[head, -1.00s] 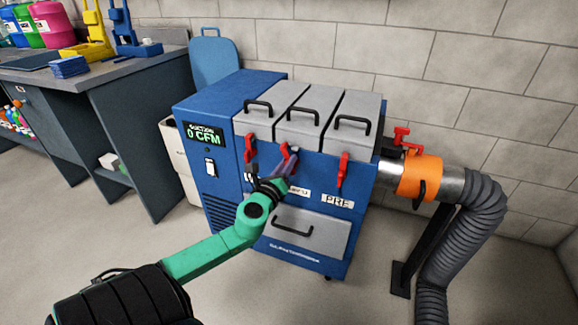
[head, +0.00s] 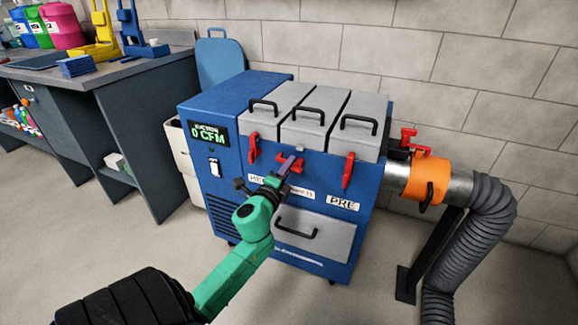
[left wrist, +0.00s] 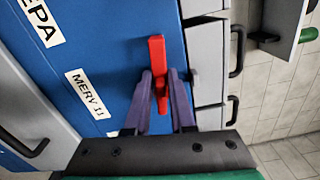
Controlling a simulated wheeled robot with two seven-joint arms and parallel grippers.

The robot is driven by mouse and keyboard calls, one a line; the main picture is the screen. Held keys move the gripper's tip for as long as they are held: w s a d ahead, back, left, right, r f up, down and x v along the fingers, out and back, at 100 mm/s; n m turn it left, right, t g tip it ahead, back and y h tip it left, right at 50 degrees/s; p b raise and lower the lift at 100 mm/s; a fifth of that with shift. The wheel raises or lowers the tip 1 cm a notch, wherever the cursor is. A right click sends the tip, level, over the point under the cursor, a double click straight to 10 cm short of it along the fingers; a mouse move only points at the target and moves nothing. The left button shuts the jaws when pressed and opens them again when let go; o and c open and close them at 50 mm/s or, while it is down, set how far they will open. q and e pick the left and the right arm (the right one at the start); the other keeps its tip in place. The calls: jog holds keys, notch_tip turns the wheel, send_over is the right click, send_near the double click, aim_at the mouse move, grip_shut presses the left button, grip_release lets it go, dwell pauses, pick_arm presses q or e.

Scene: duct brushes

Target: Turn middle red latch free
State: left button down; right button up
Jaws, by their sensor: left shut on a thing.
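The blue filter cabinet (head: 225,105) has three red latches on its front below the grey lids. The middle red latch (head: 296,165) lies sideways, roughly along the lid edge, clear of the small grey catch above it. The left red latch (head: 253,147) and right red latch (head: 348,170) stand upright. My left gripper (head: 288,165) is shut on the middle latch. In the left wrist view the purple fingers (left wrist: 160,95) hold the red latch (left wrist: 156,55) on both sides of its body. My right gripper is not in view.
Three grey lids with black handles (head: 310,115) top the cabinet, and a grey drawer (head: 320,232) is below. An orange collar (head: 431,180) and grey hose (head: 480,225) are at the right. A workbench (head: 110,75) stands at the left.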

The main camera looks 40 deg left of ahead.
pick_arm(q)
jog(key=shift+f+n, duration=0.15)
jog(key=shift+n, duration=0.65)
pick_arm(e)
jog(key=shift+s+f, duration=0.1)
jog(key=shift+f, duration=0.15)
pick_arm(q)
jog(key=shift+f, duration=0.1)
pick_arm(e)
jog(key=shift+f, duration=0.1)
pick_arm(q)
jog(key=c, duration=0.9)
grip_release()
